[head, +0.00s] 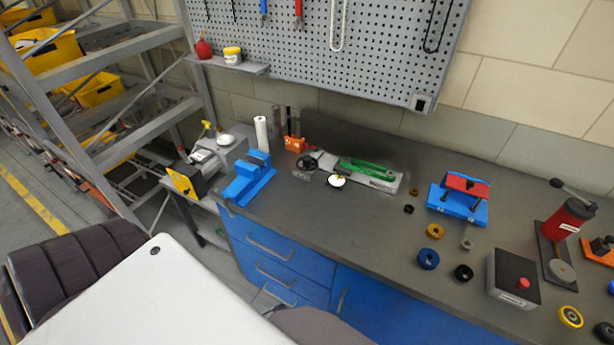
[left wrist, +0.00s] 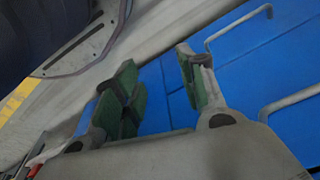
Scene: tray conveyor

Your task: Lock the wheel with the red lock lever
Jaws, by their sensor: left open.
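A small black handwheel (head: 307,162) sits on a grey block on the workbench, left of the green-handled tool. I cannot clearly make out a red lock lever on it; an orange-red part (head: 294,144) stands just behind it. My left gripper (left wrist: 160,92) shows in the left wrist view, open and empty, its green-padded fingers apart. It is in front of the blue drawers (left wrist: 285,55), away from the handwheel. The head view shows neither gripper.
The grey bench top (head: 345,228) is clear at its front middle. A blue vise (head: 250,180) is left of the handwheel, with a white roll (head: 262,134) behind. A green-handled tool (head: 368,168) lies to its right. Drawer handles (head: 270,247) stick out below.

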